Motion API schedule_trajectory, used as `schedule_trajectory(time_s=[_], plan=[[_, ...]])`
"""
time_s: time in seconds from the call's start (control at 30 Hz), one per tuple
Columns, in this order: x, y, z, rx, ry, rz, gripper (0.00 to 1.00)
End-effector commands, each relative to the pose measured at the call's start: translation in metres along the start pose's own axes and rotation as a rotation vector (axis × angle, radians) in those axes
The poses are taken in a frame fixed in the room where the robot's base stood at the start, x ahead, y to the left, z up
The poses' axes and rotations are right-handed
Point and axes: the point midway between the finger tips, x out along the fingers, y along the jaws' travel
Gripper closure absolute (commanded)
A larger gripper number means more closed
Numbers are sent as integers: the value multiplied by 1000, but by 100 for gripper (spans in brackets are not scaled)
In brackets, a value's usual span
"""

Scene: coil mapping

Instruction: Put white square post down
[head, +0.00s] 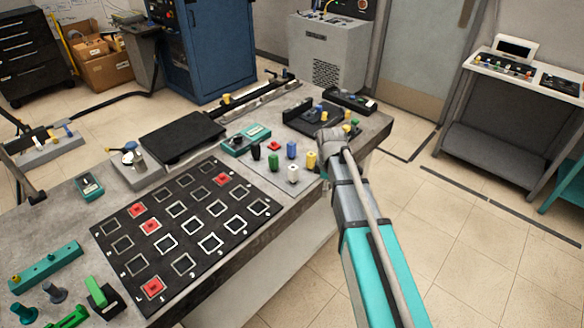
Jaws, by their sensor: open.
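The white square post (293,173) stands upright on a light grey plate, at the front of a small group of coloured posts. My gripper (324,160) is at the end of the teal and grey arm, just right of the posts near the table's right edge. It is open and appears apart from the white post. Its fingertips are small and partly hidden by the arm. The black board (184,265) with square outlined cells lies to the left, with several red square pieces in some cells.
Yellow (311,160), blue (291,150), green (273,162) and black (255,150) posts stand close around the white one. A teal device (240,144) and a dark flat panel (183,138) lie behind. Green parts (100,294) are at the front left.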

Motion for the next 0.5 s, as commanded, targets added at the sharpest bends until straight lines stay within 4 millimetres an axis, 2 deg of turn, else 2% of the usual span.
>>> schedule_trajectory(time_s=[0.03, 0.2, 0.5], plan=[[-14, 13, -13, -86, 0, 0, 20], [-37, 38, -50, -388, 0, 0, 20], [-68, 70, -108, -853, 0, 0, 20]])
